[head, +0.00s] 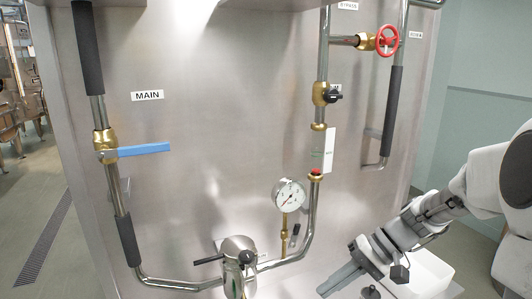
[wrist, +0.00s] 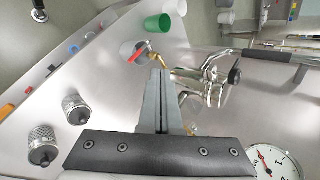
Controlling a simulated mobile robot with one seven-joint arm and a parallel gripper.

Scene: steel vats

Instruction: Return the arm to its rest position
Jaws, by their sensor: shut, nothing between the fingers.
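My arm (head: 475,185) reaches in from the right edge of the head view and slopes down to the left. My gripper (head: 325,291) is at the bottom right of that view, its fingers pointing down-left in front of the steel panel, below the pressure gauge (head: 289,193). In the wrist view my gripper (wrist: 159,75) shows its two fingers lying together, with nothing between them. A small tap with a red handle (wrist: 138,53) shows just beyond the fingertips. I cannot tell whether the fingers touch anything there.
A blue-levered valve (head: 143,149) sits on the left pipe under the MAIN label. A red handwheel (head: 387,41) is at upper right. A chrome fitting (head: 238,255) stands out at bottom centre. A white bin (head: 428,272) is by my forearm. A green cup (wrist: 158,24) stands beyond the tap.

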